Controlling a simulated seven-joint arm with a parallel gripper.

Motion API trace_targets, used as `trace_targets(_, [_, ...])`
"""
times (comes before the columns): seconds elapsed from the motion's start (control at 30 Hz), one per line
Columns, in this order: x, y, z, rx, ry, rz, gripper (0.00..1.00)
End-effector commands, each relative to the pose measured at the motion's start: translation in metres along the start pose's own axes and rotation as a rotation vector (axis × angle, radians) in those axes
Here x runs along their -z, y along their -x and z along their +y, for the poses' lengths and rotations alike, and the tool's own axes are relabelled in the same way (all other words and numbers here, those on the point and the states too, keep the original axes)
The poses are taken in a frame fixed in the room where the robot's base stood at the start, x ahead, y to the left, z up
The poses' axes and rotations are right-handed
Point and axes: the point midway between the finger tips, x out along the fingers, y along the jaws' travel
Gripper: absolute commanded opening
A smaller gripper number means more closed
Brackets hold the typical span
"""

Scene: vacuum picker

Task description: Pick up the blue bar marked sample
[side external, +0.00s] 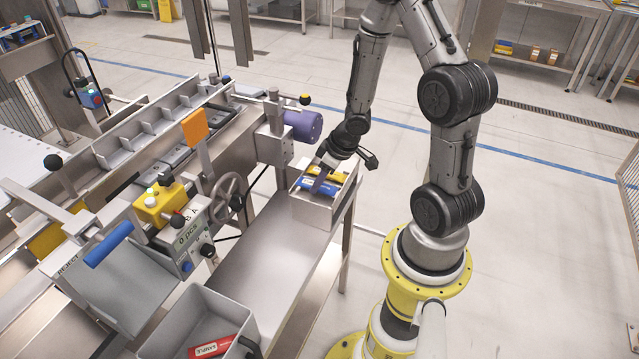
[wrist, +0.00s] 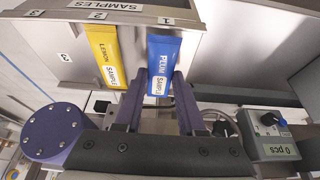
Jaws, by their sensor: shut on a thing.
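The blue bar (wrist: 162,52) is labelled PLUM and SAMPLE and lies in the slot marked 1 of the metal samples rack (wrist: 50,40). In the side view the blue bar (side external: 312,186) shows low in the rack (side external: 312,212), partly covered by my gripper. My gripper (wrist: 163,78) is shut on the blue bar, one finger on each side of its near end. My gripper also shows in the side view (side external: 320,176), reaching down into the rack. A yellow bar (wrist: 104,55) labelled LEMON and SAMPLE lies beside it in slot 2. Slot 3 looks empty.
A grey bin (side external: 172,340) holding a red sample bar (side external: 211,347) stands at the front. A purple cylinder (side external: 303,126) and a handwheel (side external: 227,199) sit left of the rack. The steel surface (side external: 255,270) before the rack is clear.

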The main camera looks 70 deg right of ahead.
Motion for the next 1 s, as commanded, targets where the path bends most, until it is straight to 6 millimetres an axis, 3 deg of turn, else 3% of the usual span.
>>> trace_targets(0.27, [0.009, 0.028, -0.001, -0.002, 0.001, 0.003, 0.0])
trace_targets(0.5, [-0.002, 0.066, -0.013, -0.002, 0.004, 0.004, 0.0])
trace_targets(0.83, [-0.01, 0.096, -0.023, -0.004, 0.002, 0.003, 0.0])
trace_targets(1.0, [-0.026, 0.114, -0.034, -0.005, 0.002, 0.005, 0.0])
